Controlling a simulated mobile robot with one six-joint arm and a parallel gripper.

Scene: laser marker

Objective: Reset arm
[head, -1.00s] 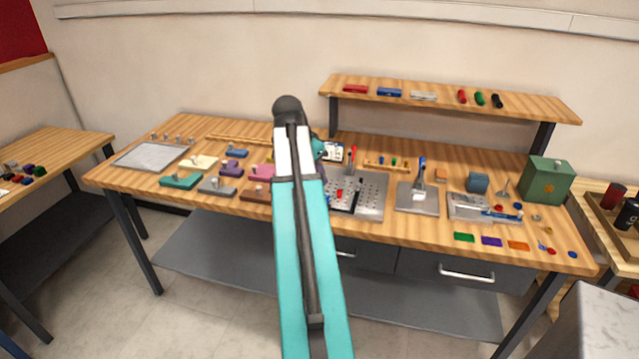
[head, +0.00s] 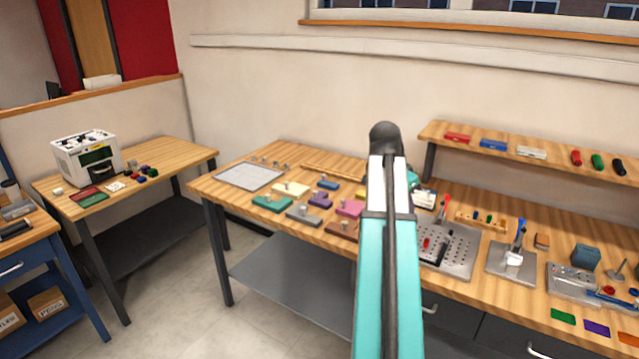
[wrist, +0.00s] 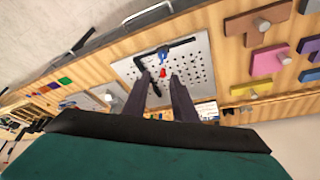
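My teal and white arm (head: 388,270) reaches up through the middle of the head view, over the near side of the wooden workbench (head: 240,203). Its dark rounded joint is at the top, and the arm hides my gripper there. In the wrist view, my gripper (wrist: 161,78) shows two dark fingers standing apart, with nothing held between them. Beyond the fingers lies a perforated metal plate (wrist: 196,62) with a small red piece (wrist: 162,72) and black parts on it. The plate also shows right of my arm in the head view (head: 463,243).
Coloured blocks with knobs, such as a teal one (head: 272,203), and a grey sheet (head: 248,177) lie on the bench's left. A raised shelf (head: 540,155) stands behind on the right. A white machine (head: 87,158) sits on the left table (head: 172,153). Floor between the tables is clear.

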